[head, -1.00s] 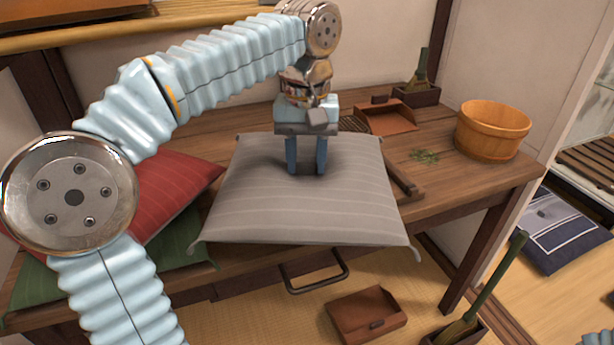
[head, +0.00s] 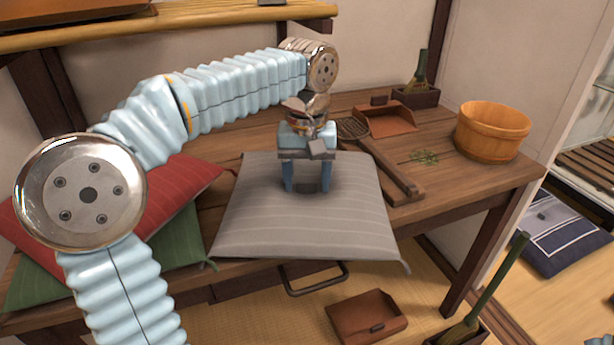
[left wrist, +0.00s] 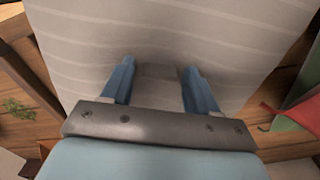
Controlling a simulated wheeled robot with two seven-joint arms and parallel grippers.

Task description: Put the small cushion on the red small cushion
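The grey striped small cushion (head: 350,222) lies flat on the wooden table, its front edge at or slightly over the table's front edge. The red small cushion (head: 185,190) lies at the left, tilted on a green cushion (head: 185,235) and partly hidden behind my left arm. My left gripper (head: 307,187) points down at the upper middle of the grey cushion, fingers spread, tips at its surface. In the left wrist view the two fingers (left wrist: 160,85) stand apart over the grey cushion (left wrist: 170,35), with a darker patch between them.
A wooden tool (head: 395,175) lies just right of the grey cushion. Behind it are a brown dustpan (head: 385,120) and a brush in a holder (head: 418,95). A wooden tub (head: 492,130) and green scraps (head: 425,157) are at the right. A shelf (head: 200,35) overhangs the back left.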

